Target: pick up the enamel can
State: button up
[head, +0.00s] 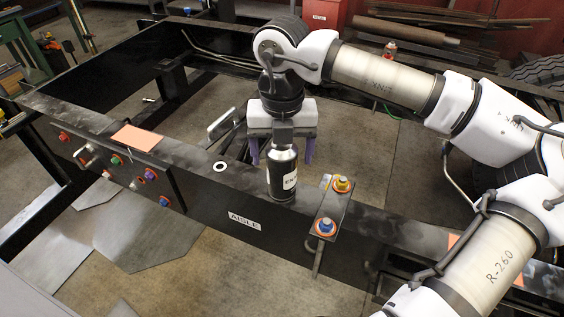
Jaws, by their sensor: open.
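The enamel can (281,178) is a dark, upright can with a pale label whose visible letters begin with "EN". It stands on the top face of the black chassis beam (240,182), near the middle of the head view. My gripper (281,161) points down, with one purple finger showing to the left of the can and one to the right. It is open. The can's upper part overlaps the gripper in the picture and hides the space between the fingers. I cannot tell whether the fingers are level with the can or behind it.
A bracket with a yellow-topped fitting (342,184) and a blue-topped fitting (326,227) is just right of the can. A washer (220,166) and an orange patch (138,137) lie left on the beam. Coloured fittings line the left panel. Another frame rail runs behind.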

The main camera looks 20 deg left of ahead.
jog(key=shift+f, duration=0.4)
jog(key=shift+c, duration=0.5)
jog(key=c, duration=1.2)
jog(key=shift+r, duration=0.1)
jog(key=shift+a+r+b, duration=0.2)
jog(key=shift+r+b, duration=1.9)
jog(key=shift+r, duration=7.3)
